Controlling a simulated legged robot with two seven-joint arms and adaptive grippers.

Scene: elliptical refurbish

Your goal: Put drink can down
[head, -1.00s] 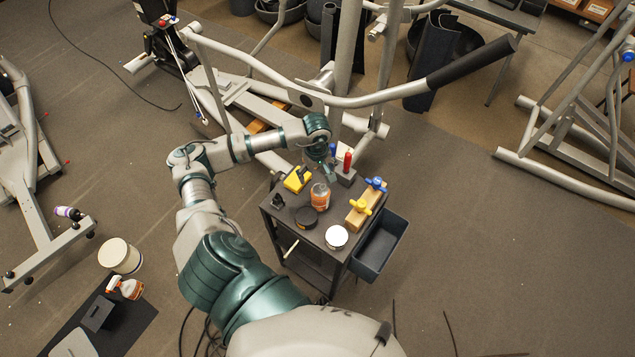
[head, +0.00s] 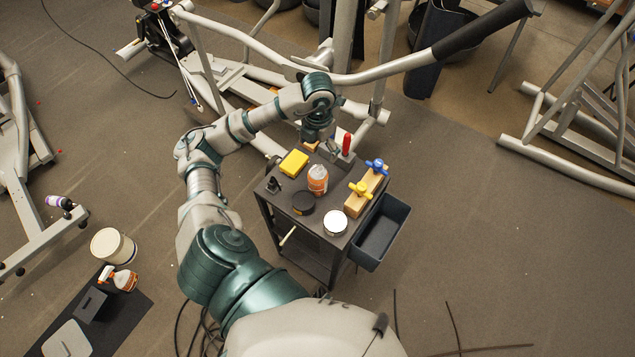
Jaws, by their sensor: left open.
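My left gripper (head: 314,148) is at the far edge of the dark cart top (head: 280,201), beyond the orange bottle; its fingers are small and partly hidden by my wrist, and it appears open. I cannot clearly pick out a drink can. On the cart stand an orange bottle with a clear top (head: 318,181), a short dark round tin (head: 303,204) and a round container with a white top (head: 335,223). A small orange-brown thing lies beside the gripper; I cannot tell whether they touch. My right gripper is not in view.
A yellow block (head: 294,162), a red-handled tool (head: 347,143) and a wooden block with blue and yellow clamps (head: 359,202) crowd the cart. A dark bin (head: 382,236) hangs on its right side. The elliptical's long handlebar (head: 400,69) crosses behind. Floor to the right is clear.

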